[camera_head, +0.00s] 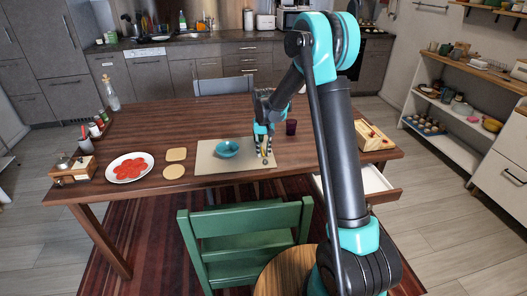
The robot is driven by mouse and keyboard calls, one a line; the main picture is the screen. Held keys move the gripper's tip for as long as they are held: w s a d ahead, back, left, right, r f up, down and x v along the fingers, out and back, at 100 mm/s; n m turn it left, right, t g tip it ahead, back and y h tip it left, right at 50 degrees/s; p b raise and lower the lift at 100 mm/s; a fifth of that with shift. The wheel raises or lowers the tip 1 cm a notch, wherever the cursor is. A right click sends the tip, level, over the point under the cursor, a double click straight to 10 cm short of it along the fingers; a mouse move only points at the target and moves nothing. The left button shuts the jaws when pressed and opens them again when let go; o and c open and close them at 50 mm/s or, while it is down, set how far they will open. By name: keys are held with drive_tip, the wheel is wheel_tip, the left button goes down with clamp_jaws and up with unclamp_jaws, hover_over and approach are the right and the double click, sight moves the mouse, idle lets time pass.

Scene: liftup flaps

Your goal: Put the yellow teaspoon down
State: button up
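My gripper (264,146) points down over the right part of a beige placemat (208,163) on the wooden table. A small yellow piece, which looks like the yellow teaspoon (265,153), shows between its fingertips. The fingers appear shut on it, close to the placemat. The picture is too small to tell whether the spoon touches the mat. A teal bowl (228,149) stands on the placemat just left of my gripper.
A dark cup (291,127) stands right of the gripper. A green chair (245,222) and an open drawer (372,181) are at the front edge.

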sight(263, 154)
drive_tip(key=shift+o, duration=0.3)
wheel_tip(263, 154, up, 12)
drive_tip(key=shift+r, duration=0.15)
idle(0.4)
drive_tip(key=shift+c, duration=0.3)
idle(1.0)
